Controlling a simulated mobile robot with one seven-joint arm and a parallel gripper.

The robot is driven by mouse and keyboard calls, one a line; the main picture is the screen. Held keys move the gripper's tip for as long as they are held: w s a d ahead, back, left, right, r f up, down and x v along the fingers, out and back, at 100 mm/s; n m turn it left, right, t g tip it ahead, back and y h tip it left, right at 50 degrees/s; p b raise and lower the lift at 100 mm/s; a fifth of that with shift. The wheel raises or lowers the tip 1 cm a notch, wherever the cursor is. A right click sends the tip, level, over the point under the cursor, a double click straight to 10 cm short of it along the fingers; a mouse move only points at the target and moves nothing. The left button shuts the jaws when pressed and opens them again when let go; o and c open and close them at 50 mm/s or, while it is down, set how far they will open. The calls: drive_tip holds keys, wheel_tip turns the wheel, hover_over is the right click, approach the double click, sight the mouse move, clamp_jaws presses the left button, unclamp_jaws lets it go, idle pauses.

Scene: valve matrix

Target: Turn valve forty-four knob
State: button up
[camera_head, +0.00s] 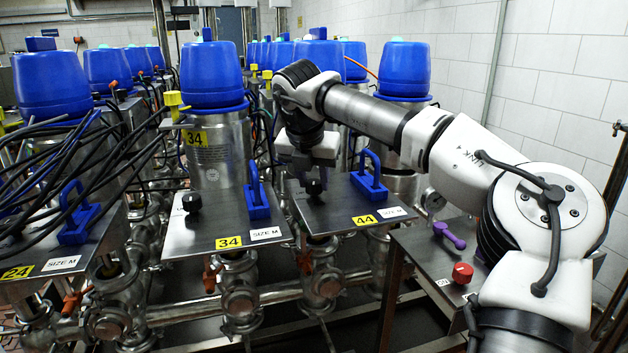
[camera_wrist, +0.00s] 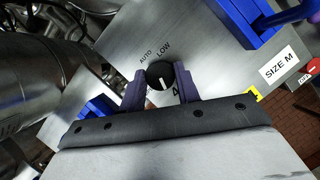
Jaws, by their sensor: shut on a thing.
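The valve forty-four panel (camera_head: 340,213) is a steel plate with a yellow "44" label (camera_head: 365,220) and a "SIZE M" tag. Its black round knob (camera_wrist: 160,76) has a white pointer line and sits near the words "AUTO" and "LOW" in the wrist view. My gripper (camera_wrist: 161,88) has its two dark purple fingers on either side of this knob, shut on it. In the head view my gripper (camera_head: 314,178) reaches down over the knob (camera_head: 314,188) from above. Part of the lettering below the knob is hidden by the fingers.
A blue handle (camera_head: 369,177) stands on the same panel, right of the knob. Panel 34 (camera_head: 220,230) with its own black knob (camera_head: 192,202) is to the left. A side panel at right carries a purple lever (camera_head: 449,235) and a red knob (camera_head: 463,273). Blue-capped valves (camera_head: 212,75) stand behind.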

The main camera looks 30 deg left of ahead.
drive_tip(key=m+h, duration=0.2)
drive_tip(key=m, duration=0.3)
drive_tip(key=shift+a+m, duration=0.15)
drive_tip(key=shift+m, duration=0.15)
idle(0.4)
drive_tip(key=o, duration=1)
drive_tip(key=shift+p+v, duration=2)
drive_tip(key=shift+v, duration=4.9)
drive_tip(key=shift+a+f, duration=0.1)
drive_tip(key=shift+a, duration=0.1)
